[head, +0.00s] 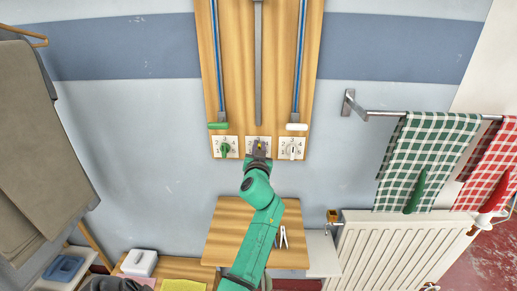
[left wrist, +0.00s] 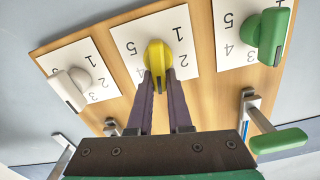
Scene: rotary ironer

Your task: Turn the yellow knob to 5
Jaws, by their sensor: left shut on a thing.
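The yellow knob (left wrist: 157,52) sits on the middle white number plate (left wrist: 122,42) of the wooden board. My left gripper (left wrist: 158,82) is shut on the knob, with one dark finger on each side of it. In the left wrist view the plate's digits look upside down. The visible digits include 1, 2 and 5; the part of the plate behind the fingers is hidden. In the head view my left gripper (head: 258,149) covers the yellow knob, so its setting cannot be read there. My right gripper is not in view.
A green knob (head: 225,150) and a white knob (head: 292,150) sit close on either side. Green (head: 217,126) and white (head: 297,127) handles hang just above them. A small wooden table (head: 222,232) stands below, and checked towels (head: 428,150) hang over a radiator (head: 385,250) at the right.

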